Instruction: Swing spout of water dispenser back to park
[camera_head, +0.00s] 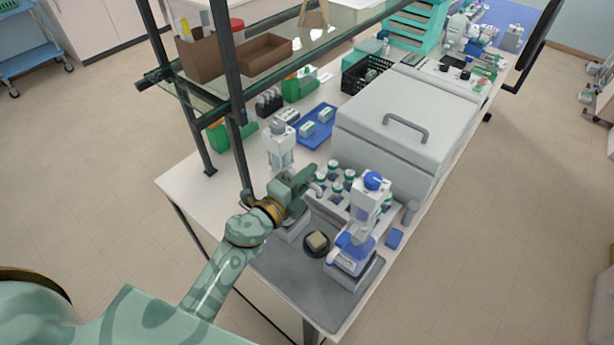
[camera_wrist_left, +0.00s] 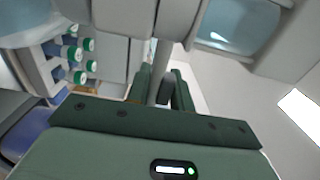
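A white and grey dispenser (camera_head: 280,152) with a grey cap stands on the bench behind my left gripper; I take it for the water dispenser. My left gripper (camera_head: 302,184) reaches across in front of it. In the left wrist view a pale spout tube (camera_wrist_left: 165,50) comes down between the two green fingers of my left gripper (camera_wrist_left: 163,92). Whether both fingers press on the tube cannot be seen. A second dispenser (camera_head: 357,215) with blue cap and blue parts stands to the right. My right gripper is not in view.
Several green-capped bottles (camera_head: 336,188) stand just right of my left gripper; they show in the left wrist view too (camera_wrist_left: 78,60). A round dark dish (camera_head: 316,244) sits on the grey mat (camera_head: 285,267). A large grey lidded box (camera_head: 405,115) stands behind. A shelf post (camera_head: 228,90) rises nearby.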

